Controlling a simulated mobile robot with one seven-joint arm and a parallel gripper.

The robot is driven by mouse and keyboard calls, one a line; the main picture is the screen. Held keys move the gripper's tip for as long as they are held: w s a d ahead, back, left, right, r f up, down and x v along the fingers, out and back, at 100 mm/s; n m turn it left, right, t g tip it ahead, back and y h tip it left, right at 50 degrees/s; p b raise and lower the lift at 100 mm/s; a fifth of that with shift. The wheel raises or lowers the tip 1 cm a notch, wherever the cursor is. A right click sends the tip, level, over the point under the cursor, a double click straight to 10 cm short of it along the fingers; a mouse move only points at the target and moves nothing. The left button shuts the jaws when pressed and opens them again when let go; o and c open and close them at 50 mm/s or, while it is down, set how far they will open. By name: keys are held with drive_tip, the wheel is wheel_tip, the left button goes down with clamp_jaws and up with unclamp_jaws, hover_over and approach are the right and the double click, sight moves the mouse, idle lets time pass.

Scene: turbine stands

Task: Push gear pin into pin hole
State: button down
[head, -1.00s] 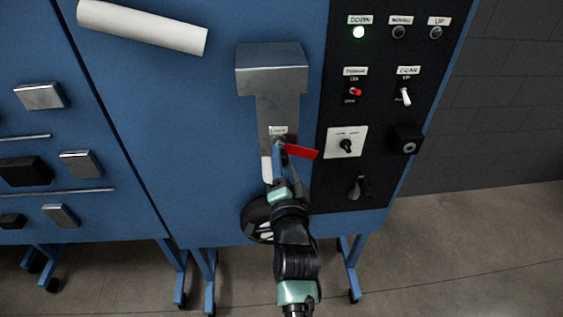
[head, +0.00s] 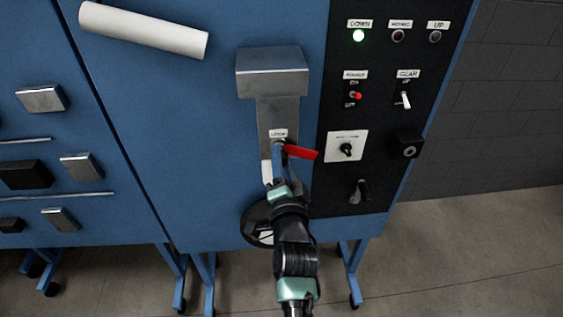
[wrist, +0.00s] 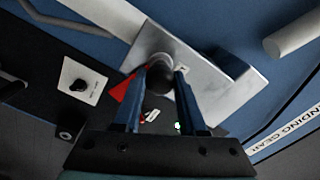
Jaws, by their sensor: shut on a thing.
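The gear pin (wrist: 159,74) shows in the wrist view as a dark round end between my two blue fingers, against the metal landing-gear plate (wrist: 222,95). Its red flag (head: 301,153) sticks out to the right of my fingertips in the head view and also shows in the wrist view (wrist: 122,90). My gripper (head: 280,160) is shut on the pin, just below a small white label (head: 278,134) on the metal leg (head: 272,72). The pin hole is hidden behind the pin and fingers, so how deep the pin sits cannot be told.
A dark wheel (head: 258,226) lies below, beside my arm. A white cylinder (head: 145,29) juts out at upper left. Blue panel left of the leg is clear.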

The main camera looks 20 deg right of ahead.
drive_tip(key=shift+w+r, duration=0.15)
drive_tip(key=shift+r, duration=0.25)
drive_tip(key=c, duration=0.8)
unclamp_jaws()
drive_tip(key=shift+o, duration=1.3)
drive_tip(key=shift+w, duration=0.1)
drive_tip(key=shift+o, duration=0.7)
drive_tip(key=shift+w+d+f, duration=0.1)
drive_tip(key=shift+w+f, duration=0.15)
drive_tip(key=shift+f, duration=0.1)
drive_tip(key=shift+o, duration=0.8)
drive_tip(key=shift+s, duration=0.25)
drive_tip(key=p+v, duration=0.2)
drive_tip(key=v, duration=0.5)
drive_tip(key=shift+p, duration=0.3)
